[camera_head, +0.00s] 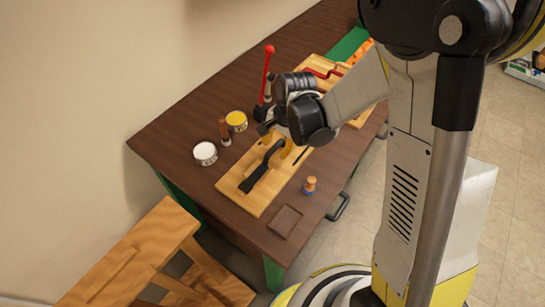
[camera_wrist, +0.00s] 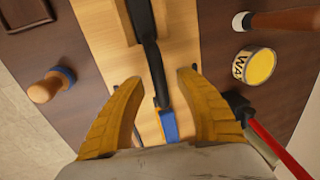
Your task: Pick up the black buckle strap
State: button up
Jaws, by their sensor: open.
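The black buckle strap (camera_head: 261,168) lies lengthwise on a light wooden board (camera_head: 233,189) on the brown workbench. In the wrist view the strap (camera_wrist: 152,50) runs from the top edge down between my finger tips, beside or over a raised wooden block (camera_wrist: 117,20). My gripper (camera_head: 279,147) is over the strap's far end. In the wrist view my gripper (camera_wrist: 160,80) is open, with one yellow finger on each side of the strap and gaps showing. I cannot tell the fingers' exact height above the board. The strap's far end is partly hidden in the head view.
A red-knobbed lever (camera_head: 268,70) rises beside my gripper. A small wooden-knobbed item (camera_head: 310,185) stands right. A blue piece (camera_wrist: 168,125) lies between my fingers.

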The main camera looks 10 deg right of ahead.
grip_shut()
jog(key=shift+r, duration=0.15)
